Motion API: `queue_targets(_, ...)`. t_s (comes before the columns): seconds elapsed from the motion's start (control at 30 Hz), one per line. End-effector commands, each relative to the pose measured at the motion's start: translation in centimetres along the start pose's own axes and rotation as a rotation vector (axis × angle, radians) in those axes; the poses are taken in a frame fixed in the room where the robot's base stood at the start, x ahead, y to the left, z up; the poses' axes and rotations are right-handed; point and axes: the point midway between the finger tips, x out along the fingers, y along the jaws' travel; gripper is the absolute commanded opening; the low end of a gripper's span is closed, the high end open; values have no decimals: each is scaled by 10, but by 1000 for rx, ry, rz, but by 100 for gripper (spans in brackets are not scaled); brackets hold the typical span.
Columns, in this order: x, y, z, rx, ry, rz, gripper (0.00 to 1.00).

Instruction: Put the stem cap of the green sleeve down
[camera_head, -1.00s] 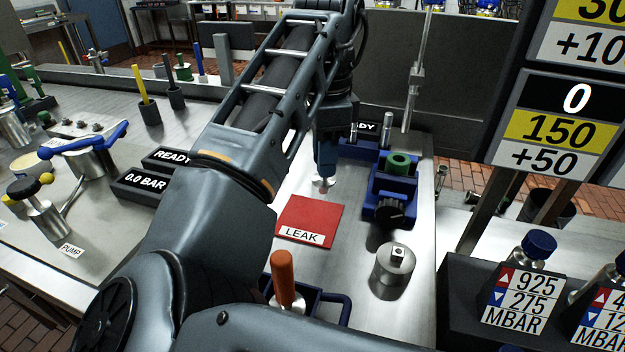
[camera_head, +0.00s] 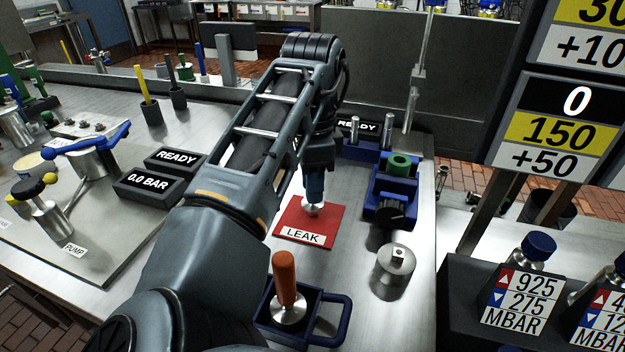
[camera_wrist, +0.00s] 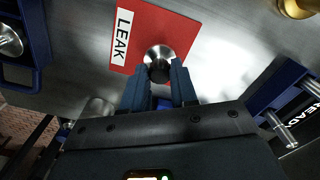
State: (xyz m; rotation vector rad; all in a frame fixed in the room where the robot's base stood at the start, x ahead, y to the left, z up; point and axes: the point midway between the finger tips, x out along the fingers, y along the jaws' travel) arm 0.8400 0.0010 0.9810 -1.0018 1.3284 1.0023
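My gripper (camera_head: 314,190) points down over the red LEAK mat (camera_head: 291,213). Its blue fingers are shut on a small round silver metal cap (camera_head: 312,209). In the wrist view the cap (camera_wrist: 158,62) sits at the fingertips, over the mat (camera_wrist: 150,22). I cannot tell whether the cap touches the mat or is just above it.
A blue tray (camera_head: 338,318) with an orange-handled tool (camera_head: 284,278) is in front of the mat. A silver cylinder (camera_head: 396,270) stands at right front. Blue holders with metal pins (camera_head: 355,132) are behind. READY and 0.0 BAR displays (camera_head: 149,185) lie to the left.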

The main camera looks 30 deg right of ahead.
Motion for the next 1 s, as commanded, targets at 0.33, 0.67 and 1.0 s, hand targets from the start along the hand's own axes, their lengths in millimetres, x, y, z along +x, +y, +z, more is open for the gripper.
queue_targets(0.33,0,0,0,0,0,0,52)
queue_targets(0.67,-17,-1,0,1,-1,-3,52)
queue_targets(1.0,-87,-1,1,2,-4,-2,52)
